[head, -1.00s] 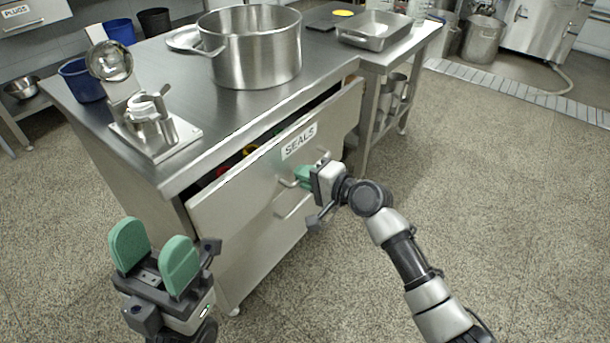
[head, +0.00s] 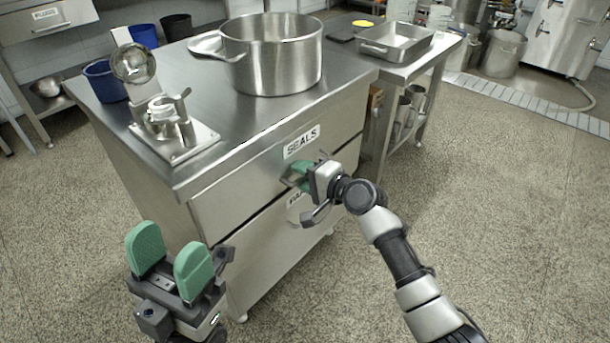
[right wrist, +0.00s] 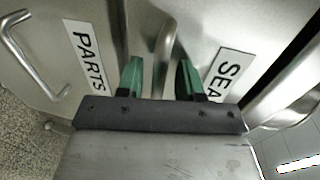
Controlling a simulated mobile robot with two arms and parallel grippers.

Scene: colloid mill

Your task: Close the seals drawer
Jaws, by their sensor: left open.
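The seals drawer (head: 245,185) is the upper drawer of the steel cabinet, with a SEALS label. In the head view its front looks about flush with the cabinet, and its inside is hidden. The right wrist view shows a dark strip past its label (right wrist: 229,75), so I cannot tell if a small gap is left. My right gripper (head: 300,175) is at this drawer's handle (right wrist: 165,42), with its green fingers on either side of the bar. Whether they clamp it is unclear. My left gripper (head: 168,260) is open and empty, in front of the cabinet's left end.
The lower drawer, labelled PARTS (right wrist: 88,55), is shut below. On the worktop stand a large pot (head: 272,60), a small metal device on a plate (head: 170,130) and a blue container (head: 105,80). A side table (head: 395,55) adjoins. The floor at right is clear.

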